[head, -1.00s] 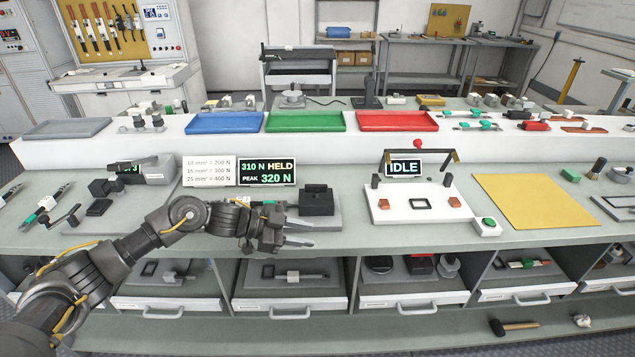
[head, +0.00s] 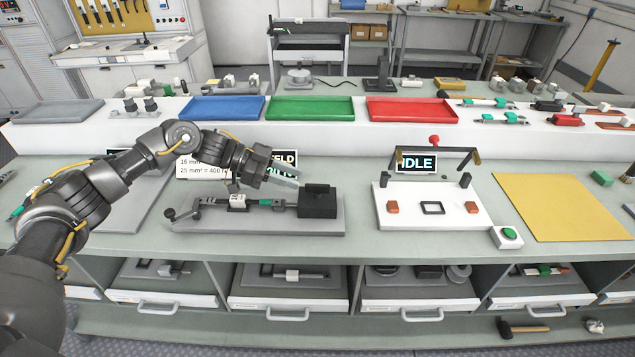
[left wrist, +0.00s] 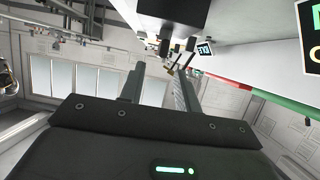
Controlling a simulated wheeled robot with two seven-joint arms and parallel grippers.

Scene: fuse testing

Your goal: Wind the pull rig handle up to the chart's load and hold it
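The pull rig is a grey base plate (head: 290,228) with a black block (head: 318,205) at its right end. A specimen with a white tag (head: 237,202) and a green part lies along it. The handle (head: 172,214) is at its left end, with nothing gripping it. My left gripper (head: 286,176) is above the rig, apart from it and far right of the handle. Its fingers are spread and empty in the left wrist view (left wrist: 158,92). The chart (head: 190,168) shows "25 mm² = 400", partly hidden by my arm. The load display (head: 286,160) shows "ELD"; its numbers are covered. My right gripper is out of view.
A white test fixture (head: 400,215) with an "IDLE" display (head: 416,162) and a green button (head: 509,235) stands to the right. A yellow mat (head: 570,208) lies beyond. Blue (head: 222,108), green (head: 310,108) and red trays (head: 411,110) line the raised shelf.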

